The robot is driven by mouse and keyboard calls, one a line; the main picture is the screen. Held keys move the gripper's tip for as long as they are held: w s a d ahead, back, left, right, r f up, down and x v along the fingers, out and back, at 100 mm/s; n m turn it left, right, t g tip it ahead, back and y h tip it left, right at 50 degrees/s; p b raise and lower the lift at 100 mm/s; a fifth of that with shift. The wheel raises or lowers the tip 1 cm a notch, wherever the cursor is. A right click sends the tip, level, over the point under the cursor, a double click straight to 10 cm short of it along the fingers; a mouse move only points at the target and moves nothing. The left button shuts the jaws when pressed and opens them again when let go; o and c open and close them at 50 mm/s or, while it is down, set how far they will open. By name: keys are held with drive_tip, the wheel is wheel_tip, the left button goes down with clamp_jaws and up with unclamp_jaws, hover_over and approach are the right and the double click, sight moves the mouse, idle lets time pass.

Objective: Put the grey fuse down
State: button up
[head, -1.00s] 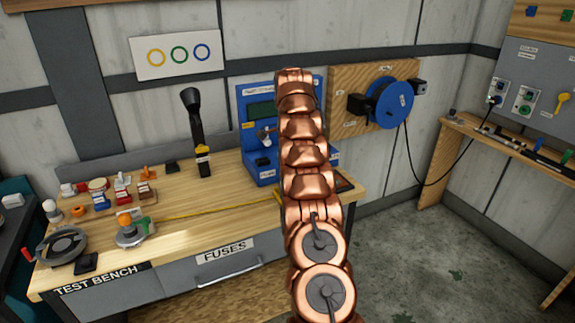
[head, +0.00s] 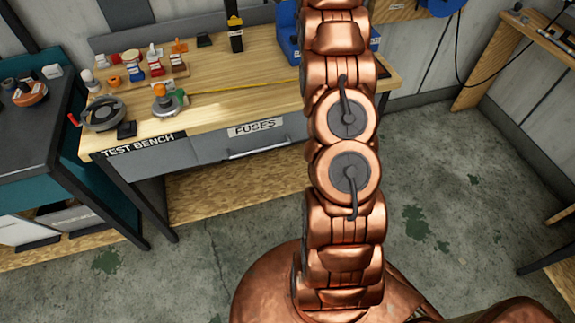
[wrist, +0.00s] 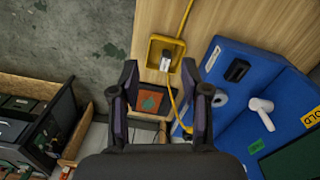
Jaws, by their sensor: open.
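My gripper (wrist: 159,68) is open in the wrist view, its two dark fingers apart with nothing gripped between them. Beyond the fingertips, a small grey and white piece (wrist: 165,63) sits at a yellow square holder (wrist: 166,50) on the wooden bench top (wrist: 148,22). This piece may be the grey fuse, but it is too small to be sure. In the head view my copper arm covers part of the bench, and my gripper is out of sight.
A blue test unit (wrist: 245,80) stands right of the fingers, with a yellow cable (wrist: 183,20) beside it. The head view shows the FUSES drawer (head: 255,140), shut, and switches on a board (head: 140,72). A dark teal workbench (head: 40,120) stands left.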

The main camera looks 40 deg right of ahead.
drive_tip(key=s+a+r+n, duration=0.2)
drive_tip(key=s+a+n, duration=0.4)
drive_tip(key=a, duration=0.6)
drive_tip(key=s+a+r+n, duration=0.3)
drive_tip(key=s+a, duration=0.5)
drive_tip(key=a, duration=0.4)
drive_tip(key=s+a+f+n, duration=0.3)
drive_tip(key=s+a, duration=0.1)
drive_tip(key=s, duration=0.4)
drive_tip(key=s+a+f+n+g, duration=0.1)
drive_tip(key=s+a+f+n, duration=0.1)
drive_tip(key=s, duration=0.6)
drive_tip(key=s+a+f+n, duration=0.3)
drive_tip(key=s+a, duration=0.3)
drive_tip(key=s, duration=0.3)
drive_tip(key=shift+f+n+g, duration=0.3)
drive_tip(key=shift+n, duration=0.6)
